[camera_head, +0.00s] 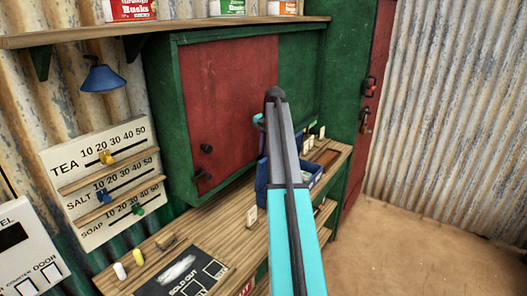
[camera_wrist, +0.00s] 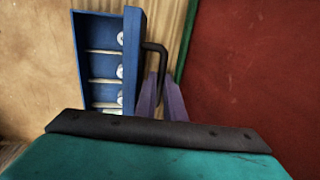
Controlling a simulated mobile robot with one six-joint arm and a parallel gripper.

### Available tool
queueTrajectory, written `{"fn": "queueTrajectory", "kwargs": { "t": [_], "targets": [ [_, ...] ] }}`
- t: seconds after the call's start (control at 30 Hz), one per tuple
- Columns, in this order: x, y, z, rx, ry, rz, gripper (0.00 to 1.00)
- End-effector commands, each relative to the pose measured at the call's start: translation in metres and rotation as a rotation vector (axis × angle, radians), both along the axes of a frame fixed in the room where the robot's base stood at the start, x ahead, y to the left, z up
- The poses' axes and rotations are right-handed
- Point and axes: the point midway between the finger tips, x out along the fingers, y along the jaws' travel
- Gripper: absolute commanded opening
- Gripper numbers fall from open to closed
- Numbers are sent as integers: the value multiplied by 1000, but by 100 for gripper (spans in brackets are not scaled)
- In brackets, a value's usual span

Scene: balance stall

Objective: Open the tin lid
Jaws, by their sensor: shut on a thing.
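The blue tin (camera_head: 262,178) stands on the wooden counter, partly hidden behind my arm in the head view. In the wrist view the tin (camera_wrist: 79,60) shows its inside, with several compartments and pale round pieces in them. A blue panel (camera_wrist: 131,60), which looks like the lid, is seen nearly edge-on at its right side, away from the compartments. A dark bent handle (camera_wrist: 155,46) sticks out from this panel. My gripper (camera_wrist: 161,84) has its purple fingers shut on the handle's end. In the head view my arm hides most of the gripper.
A red sliding panel (camera_head: 225,105) in a green frame is behind the counter (camera_head: 180,262). A dark sold-out board (camera_head: 185,275) and small yellow and white pieces lie at the front left. A slider board (camera_head: 105,185) hangs left. Open floor (camera_head: 400,240) is at the right.

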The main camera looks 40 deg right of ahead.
Motion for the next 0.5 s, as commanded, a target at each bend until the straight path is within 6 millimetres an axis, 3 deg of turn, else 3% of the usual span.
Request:
{"fn": "queueTrajectory", "kwargs": {
  "t": [0.27, 0.3, 0.4, 0.5],
  "targets": [
    [4, 3, -5, -1, -1, 6, 0],
    [5, 3, -5, -1, -1, 6, 12],
    [5, 4, -4, -2, -2, 6, 28],
    [5, 4, -2, -2, -2, 6, 28]
  ]
}}
